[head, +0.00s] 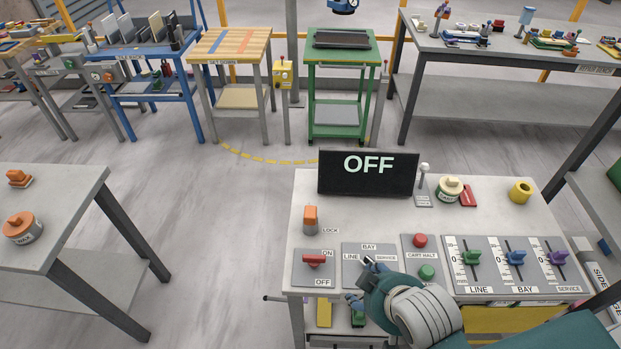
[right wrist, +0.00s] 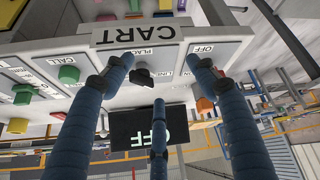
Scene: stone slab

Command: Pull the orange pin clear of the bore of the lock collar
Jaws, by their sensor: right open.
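The orange pin (head: 310,213) stands upright in the lock collar (head: 310,229) at the left of the control bench, beside the LOCK label. Its bore is hidden from this angle. In the right wrist view an orange piece (right wrist: 205,105), probably the pin, shows partly behind a finger. My right gripper (head: 361,281) is over the bench's front edge, by the BAY/LINE/SERVICE selector plate, to the right of and nearer than the pin. In the right wrist view its blue fingers (right wrist: 160,62) are spread, empty, with a black selector knob beyond them. My left gripper is not in view.
A red ON/OFF switch (head: 314,261) sits in front of the pin. The OFF display (head: 368,174) stands behind and to the right. Red and green buttons (head: 420,241) and slider levers (head: 516,258) lie to the right. Open floor is left of the bench.

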